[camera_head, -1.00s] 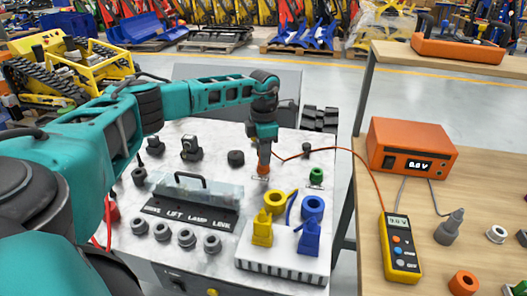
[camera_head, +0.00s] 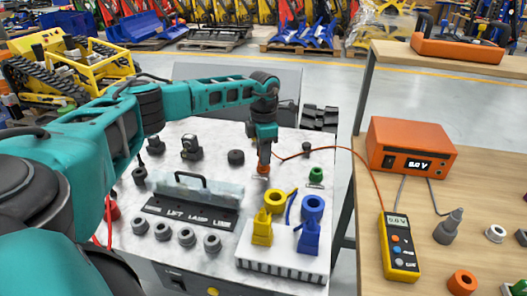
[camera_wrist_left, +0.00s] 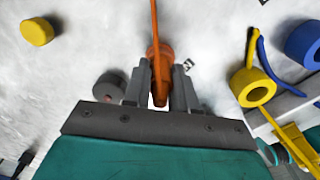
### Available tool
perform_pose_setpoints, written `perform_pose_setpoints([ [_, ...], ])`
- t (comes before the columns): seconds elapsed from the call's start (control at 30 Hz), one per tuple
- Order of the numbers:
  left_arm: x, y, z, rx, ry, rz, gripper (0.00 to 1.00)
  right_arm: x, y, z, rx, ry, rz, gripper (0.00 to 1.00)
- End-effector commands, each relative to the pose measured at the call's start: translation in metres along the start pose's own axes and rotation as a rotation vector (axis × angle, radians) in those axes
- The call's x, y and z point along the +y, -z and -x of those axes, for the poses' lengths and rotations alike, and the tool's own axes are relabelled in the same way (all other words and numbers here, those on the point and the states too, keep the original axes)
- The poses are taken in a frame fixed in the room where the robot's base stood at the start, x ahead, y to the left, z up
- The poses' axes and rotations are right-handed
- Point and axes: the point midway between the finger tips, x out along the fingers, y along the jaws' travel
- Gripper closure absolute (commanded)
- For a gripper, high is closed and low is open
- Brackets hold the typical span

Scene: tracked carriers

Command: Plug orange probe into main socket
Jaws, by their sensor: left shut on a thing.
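My left gripper (camera_head: 264,150) points down over the white panel (camera_head: 215,262) and is shut on the orange probe (camera_head: 263,170). In the left wrist view the probe (camera_wrist_left: 160,58) stands between the two fingers (camera_wrist_left: 160,85). An orange cable runs from it to the yellow multimeter (camera_head: 399,248) on the right. The probe's lower end is at the panel surface; I cannot tell whether it is seated in a socket. The main socket is not clearly visible and may be hidden under the probe. My right gripper is not in view.
A green connector (camera_head: 316,175), several grey knobs and a clear cover with a handle (camera_head: 205,190) are on the panel. An orange meter box (camera_head: 412,148) stands on the wooden bench.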

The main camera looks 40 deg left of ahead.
Motion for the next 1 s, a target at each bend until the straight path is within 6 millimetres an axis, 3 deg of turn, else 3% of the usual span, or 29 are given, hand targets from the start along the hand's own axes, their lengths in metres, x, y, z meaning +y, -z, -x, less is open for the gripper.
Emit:
perform_pose_setpoints([
  [0.1,0.0,0.0,-0.004,0.002,0.001,0.0,1.0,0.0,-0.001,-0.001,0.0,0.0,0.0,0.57],
  [0.13,0.0,0.0,-0.003,0.002,0.0,0.0,0.71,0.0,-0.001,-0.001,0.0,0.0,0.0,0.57],
  [0.4,0.0,0.0,-0.003,0.002,0.001,-0.001,0.45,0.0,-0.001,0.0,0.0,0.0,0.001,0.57],
  [0.83,0.0,0.0,-0.003,0.002,0.001,0.0,0.44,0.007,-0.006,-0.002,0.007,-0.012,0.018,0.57],
  [1.0,0.001,0.0,0.037,-0.003,-0.002,-0.001,0.44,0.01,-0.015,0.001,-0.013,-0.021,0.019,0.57],
])
